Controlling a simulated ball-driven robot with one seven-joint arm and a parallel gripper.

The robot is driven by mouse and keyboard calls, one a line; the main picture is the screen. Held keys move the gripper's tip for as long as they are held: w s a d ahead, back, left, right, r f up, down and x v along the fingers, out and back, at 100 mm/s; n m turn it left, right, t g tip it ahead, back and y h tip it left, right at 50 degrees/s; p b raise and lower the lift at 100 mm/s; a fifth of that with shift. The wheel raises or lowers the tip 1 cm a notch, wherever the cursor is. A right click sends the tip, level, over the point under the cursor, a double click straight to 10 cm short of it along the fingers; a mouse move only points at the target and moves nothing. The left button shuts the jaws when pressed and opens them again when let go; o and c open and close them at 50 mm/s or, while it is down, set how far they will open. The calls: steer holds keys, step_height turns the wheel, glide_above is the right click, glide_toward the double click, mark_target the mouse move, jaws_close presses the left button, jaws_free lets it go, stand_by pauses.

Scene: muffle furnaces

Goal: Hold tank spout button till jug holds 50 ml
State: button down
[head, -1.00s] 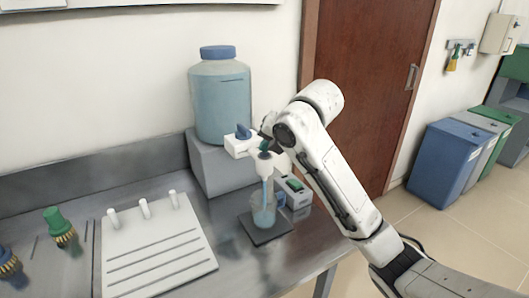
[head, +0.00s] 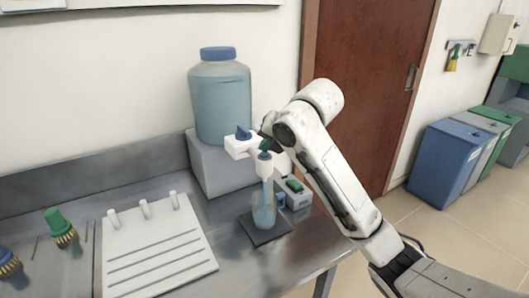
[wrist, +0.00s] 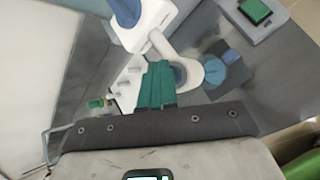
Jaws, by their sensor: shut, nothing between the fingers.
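The tank (head: 222,105) is a translucent blue jar with a blue lid on a grey stand. Its white spout (head: 240,148) carries a blue lever and a downward nozzle. A pale blue stream runs from the nozzle into the clear jug (head: 263,213) below, which holds some blue liquid; its graduations are too small to read. My gripper (head: 265,147) is at the top of the nozzle. In the wrist view, my gripper's green fingers (wrist: 157,88) are shut with nothing between them, beside the blue button (wrist: 180,74), partly hiding it. Contact is hard to tell.
The jug stands on a dark plate (head: 246,226) near the bench's front edge. A small device with a green button (head: 294,185) is right of it. A white rack (head: 125,260) with pegs and green-capped brush (head: 60,228) are left.

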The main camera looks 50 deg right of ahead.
mark_target(267, 155)
steer(key=shift+r+p, duration=0.4)
steer(key=shift+r, duration=0.3)
steer(key=shift+r+p, duration=1.9)
steer(key=shift+r, duration=0.65)
